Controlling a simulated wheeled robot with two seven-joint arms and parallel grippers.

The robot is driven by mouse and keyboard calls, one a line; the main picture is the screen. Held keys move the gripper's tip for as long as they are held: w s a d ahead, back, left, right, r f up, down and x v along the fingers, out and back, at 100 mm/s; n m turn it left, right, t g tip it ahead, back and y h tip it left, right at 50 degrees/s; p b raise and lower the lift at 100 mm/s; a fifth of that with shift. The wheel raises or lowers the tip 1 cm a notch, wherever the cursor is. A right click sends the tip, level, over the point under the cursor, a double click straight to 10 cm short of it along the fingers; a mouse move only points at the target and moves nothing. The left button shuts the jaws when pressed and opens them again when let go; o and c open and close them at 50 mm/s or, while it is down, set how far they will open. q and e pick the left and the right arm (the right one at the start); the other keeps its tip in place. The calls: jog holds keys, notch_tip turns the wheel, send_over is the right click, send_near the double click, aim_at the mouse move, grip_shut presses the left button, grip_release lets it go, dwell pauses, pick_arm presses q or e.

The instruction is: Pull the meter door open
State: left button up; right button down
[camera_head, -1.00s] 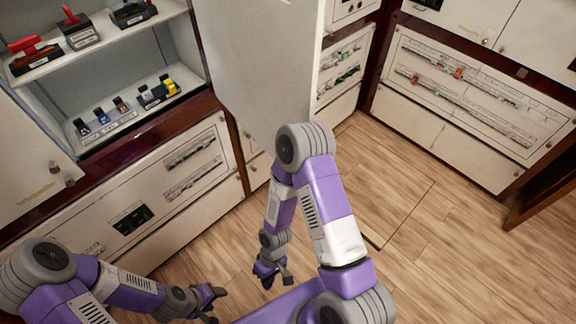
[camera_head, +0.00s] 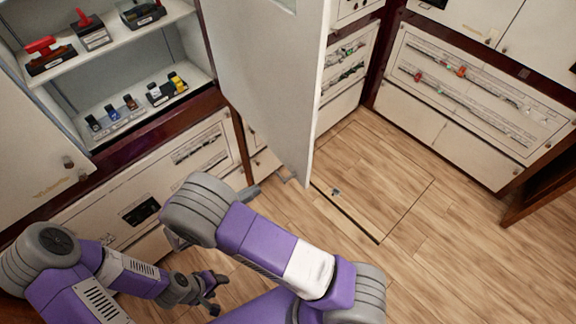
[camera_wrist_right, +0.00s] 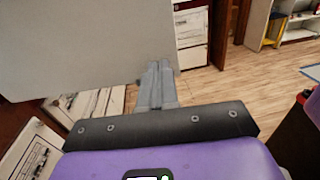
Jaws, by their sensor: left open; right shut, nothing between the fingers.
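A large pale door panel (camera_head: 268,80), which I take to be the meter door, stands swung out from the cabinet wall in the head view. It also fills the upper left of the right wrist view (camera_wrist_right: 80,45). My right gripper (camera_wrist_right: 157,75) is shut and empty, with its fingertips by the door's lower edge. Whether they touch it I cannot tell. In the head view my right forearm hides most of that gripper. My left gripper (camera_head: 212,290) is open and empty, low over the floor, away from the door.
An open cabinet (camera_head: 60,88) with shelves of stamps and small devices is left of the door. Drawer-like panels (camera_head: 190,160) run below it. Another panel wall (camera_head: 470,90) stands at the right.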

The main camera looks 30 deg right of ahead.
aim_at(300, 162)
pick_arm(q)
jog(key=shift+r+p, duration=0.8)
pick_arm(e)
jog(key=d, duration=0.4)
jog(key=w+d, duration=0.1)
jog(key=d, duration=0.4)
jog(key=w+d, duration=0.1)
jog(key=d, duration=0.3)
jog(key=shift+d+r, duration=0.2)
jog(key=shift+d, duration=0.2)
